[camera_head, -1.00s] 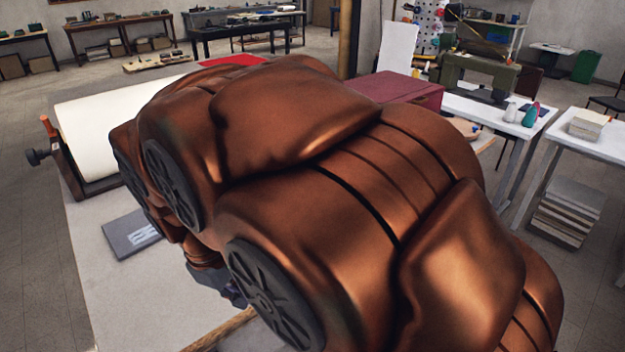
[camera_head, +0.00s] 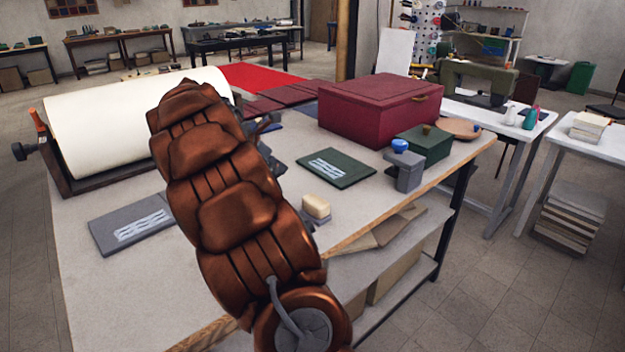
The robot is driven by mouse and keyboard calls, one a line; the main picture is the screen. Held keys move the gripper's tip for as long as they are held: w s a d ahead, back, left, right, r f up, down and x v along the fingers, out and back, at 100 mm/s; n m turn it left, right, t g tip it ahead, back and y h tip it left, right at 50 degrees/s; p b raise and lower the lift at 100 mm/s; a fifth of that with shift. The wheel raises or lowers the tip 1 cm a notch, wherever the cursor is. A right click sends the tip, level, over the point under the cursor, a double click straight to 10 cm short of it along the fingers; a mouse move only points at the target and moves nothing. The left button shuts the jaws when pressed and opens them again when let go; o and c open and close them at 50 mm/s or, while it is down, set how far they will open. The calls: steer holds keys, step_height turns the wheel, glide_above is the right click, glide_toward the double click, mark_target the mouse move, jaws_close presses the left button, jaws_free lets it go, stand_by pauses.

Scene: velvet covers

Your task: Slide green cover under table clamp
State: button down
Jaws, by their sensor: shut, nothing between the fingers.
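The green cover (camera_head: 335,169), a flat dark green panel with a pale wavy pattern, lies on the table (camera_head: 85,280) right of my arm. The table clamp (camera_head: 408,173), a grey block with a blue knob, stands at the table's right edge. A gap separates it from the cover's right side. My gripper (camera_head: 267,124) shows only as a dark part behind the upper end of my copper arm, left of the cover and apart from it. It is shut and empty. My arm hides much of it.
A grey cover (camera_head: 132,222) with a similar pattern lies left of my arm. A cream block (camera_head: 316,208) sits near the front edge. A maroon box (camera_head: 380,108) and a green box (camera_head: 425,145) stand behind the clamp. A large white roll (camera_head: 130,118) fills the back left.

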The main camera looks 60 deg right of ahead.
mark_target(319, 177)
steer(key=shift+w+d+f+n, duration=0.15)
steer(key=shift+d+n, duration=0.05)
steer(key=shift+d, duration=0.3)
steer(key=shift+w+d+f+n, duration=0.1)
steer(key=shift+d+f+n, duration=0.1)
steer(key=shift+d, duration=0.5)
steer(key=x, duration=0.9)
steer(key=shift+d+p, duration=0.15)
steer(key=shift+p, duration=0.15)
steer(key=shift+s+d+f, duration=0.1)
steer(key=shift+s+d, duration=0.1)
steer(key=shift+d, duration=0.4)
steer(key=shift+s+d+f, duration=0.1)
steer(key=shift+s+d, duration=0.1)
steer(key=shift+d, duration=0.35)
steer(key=shift+s+d+p, duration=0.2)
steer(key=shift+d+p, duration=0.1)
steer(key=shift+d, duration=0.55)
steer(key=shift+r+p, duration=0.15)
steer(key=shift+p, duration=0.15)
